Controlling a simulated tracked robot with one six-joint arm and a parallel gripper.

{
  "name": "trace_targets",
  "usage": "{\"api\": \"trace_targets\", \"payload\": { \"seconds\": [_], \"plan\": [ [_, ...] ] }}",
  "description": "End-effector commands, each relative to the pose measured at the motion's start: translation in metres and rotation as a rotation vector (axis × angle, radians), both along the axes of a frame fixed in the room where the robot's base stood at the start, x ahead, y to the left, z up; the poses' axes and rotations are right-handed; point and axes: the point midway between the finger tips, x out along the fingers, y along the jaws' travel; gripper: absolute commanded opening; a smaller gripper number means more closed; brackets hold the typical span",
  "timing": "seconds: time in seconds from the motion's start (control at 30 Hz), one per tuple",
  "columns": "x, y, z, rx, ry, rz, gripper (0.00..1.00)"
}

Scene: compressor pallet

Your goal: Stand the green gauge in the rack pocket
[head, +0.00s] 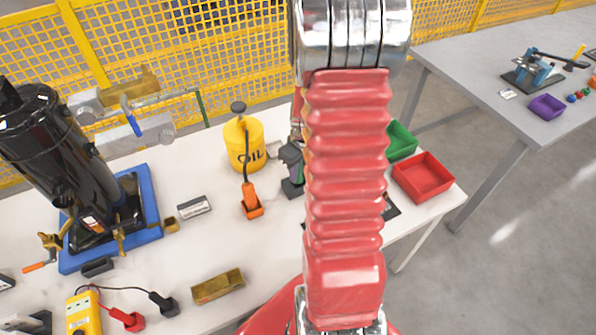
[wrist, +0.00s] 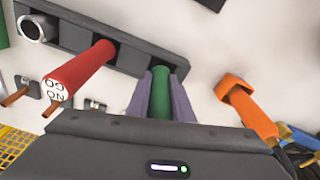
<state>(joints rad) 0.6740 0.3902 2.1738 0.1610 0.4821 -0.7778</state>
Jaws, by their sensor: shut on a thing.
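In the wrist view my gripper (wrist: 160,88) is shut on the green gauge (wrist: 160,95), a plain green cylinder between two purple fingers. The dark grey rack (wrist: 122,50) runs across the top of the wrist view. A silver tube (wrist: 38,28) sits in its left pocket. A red cylinder (wrist: 82,70) with a marked white end stands out of the middle pocket. The green gauge's far end is at the right pocket; I cannot tell whether it is inside. In the head view my arm hides the gauge and most of the rack area.
An orange holder (wrist: 240,105) with a dark cord is close right of the gripper. In the head view a yellow oil can (head: 243,145) stands left of my arm. Red (head: 424,176) and green (head: 401,141) bins are on the right. The table's centre left has bare patches.

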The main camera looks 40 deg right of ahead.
Motion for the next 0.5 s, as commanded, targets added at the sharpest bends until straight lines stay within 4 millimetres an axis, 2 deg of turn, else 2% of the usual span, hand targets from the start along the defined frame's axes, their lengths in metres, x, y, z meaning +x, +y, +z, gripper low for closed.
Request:
{"api": "trace_targets", "payload": {
  "seconds": [0.5],
  "plan": [
    [-0.0002, -0.0011, -0.0056, 0.000, 0.000, -0.002, 0.00]
  ]
}}
